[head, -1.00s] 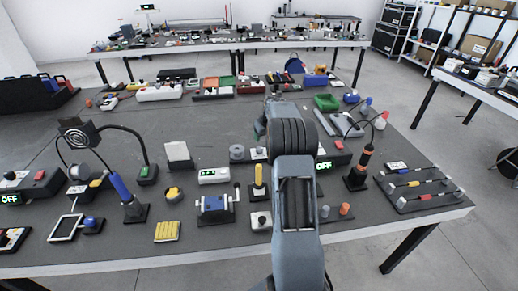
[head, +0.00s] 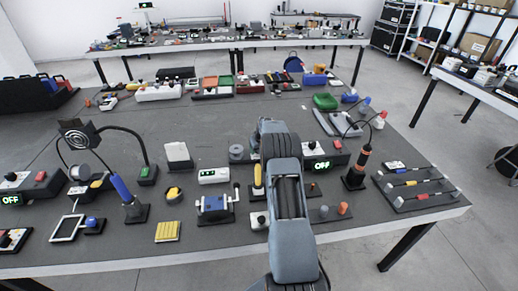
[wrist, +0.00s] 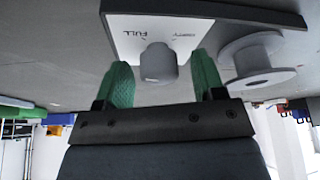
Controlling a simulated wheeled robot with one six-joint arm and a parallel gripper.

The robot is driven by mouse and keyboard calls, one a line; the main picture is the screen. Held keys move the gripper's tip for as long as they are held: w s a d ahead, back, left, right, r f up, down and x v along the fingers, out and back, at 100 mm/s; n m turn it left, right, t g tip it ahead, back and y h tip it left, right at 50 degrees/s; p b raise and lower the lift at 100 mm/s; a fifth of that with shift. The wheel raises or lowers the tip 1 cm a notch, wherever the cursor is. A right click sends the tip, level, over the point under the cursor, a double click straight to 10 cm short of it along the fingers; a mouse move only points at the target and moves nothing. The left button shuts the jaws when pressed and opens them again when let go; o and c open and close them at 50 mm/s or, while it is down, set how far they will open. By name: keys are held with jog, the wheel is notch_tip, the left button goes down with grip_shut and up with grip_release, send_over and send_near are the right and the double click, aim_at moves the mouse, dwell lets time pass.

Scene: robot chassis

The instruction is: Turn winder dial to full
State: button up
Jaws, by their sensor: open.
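The winder dial (wrist: 158,65) is a grey-white round knob on a white plate (wrist: 125,30) marked FULL and EMPTY, which reads upside down in the wrist view. The knob lies between the two green fingers of my gripper (wrist: 162,68). The fingers are apart, with a visible gap to the knob at least on the left side. Contact on the right side cannot be told. A pale spool (wrist: 262,58) sits beside the plate on the same dark base and shows as a grey ring in the head view (head: 237,152). My arm hides the dial in the head view.
A white box with a green display (head: 213,175) and a blue vise-like device (head: 214,204) stand left of my arm. A yellow-handled tool (head: 258,180) stands close to it. A black box with an OFF display (head: 318,155) stands to the right.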

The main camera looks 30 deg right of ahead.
jog(key=shift+c, duration=0.4)
jog(key=c, duration=0.8)
jog(key=shift+f+m+h+b, duration=0.1)
jog(key=shift+m+h+b, duration=0.2)
jog(key=shift+m+b, duration=0.45)
jog(key=shift+c, duration=0.2)
jog(key=shift+m+h+b, duration=0.3)
jog(key=shift+m+h, duration=0.1)
jog(key=shift+m, duration=0.75)
jog(key=o, duration=0.9)
jog(key=shift+r, duration=0.2)
jog(key=b+v, duration=0.1)
jog(key=v, duration=1.2)
jog(key=shift+a+r, duration=0.15)
jog(key=shift+r, duration=0.2)
